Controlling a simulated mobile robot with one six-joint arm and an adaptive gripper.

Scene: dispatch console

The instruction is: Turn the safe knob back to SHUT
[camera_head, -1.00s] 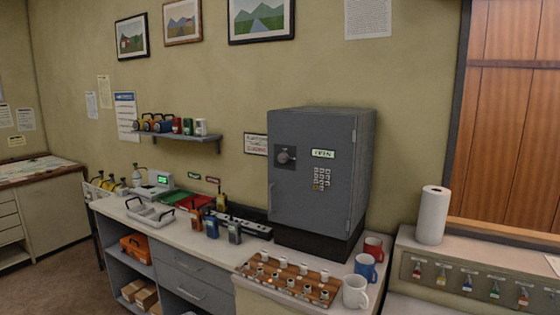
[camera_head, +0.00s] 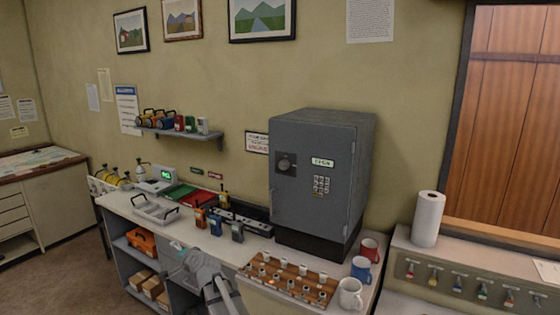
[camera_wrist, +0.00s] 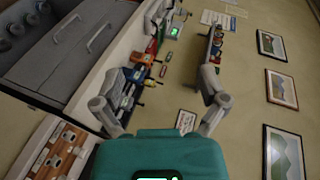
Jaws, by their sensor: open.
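The grey safe (camera_head: 311,190) stands on a dark plinth on the counter, its door closed against the body as far as I can see. The knob's exact angle is unclear. My gripper (camera_wrist: 160,108) is open and empty in the wrist view, its two grey fingers wide apart. The safe is not recognisable in that view. In the head view my arm is low at the front, well below the knob and apart from the safe.
A wooden rack (camera_head: 286,283) of small cups and several mugs (camera_head: 350,293) stand before the safe. Handheld radios (camera_head: 215,225) and trays (camera_head: 156,211) fill the counter's left. The air before the safe door is clear.

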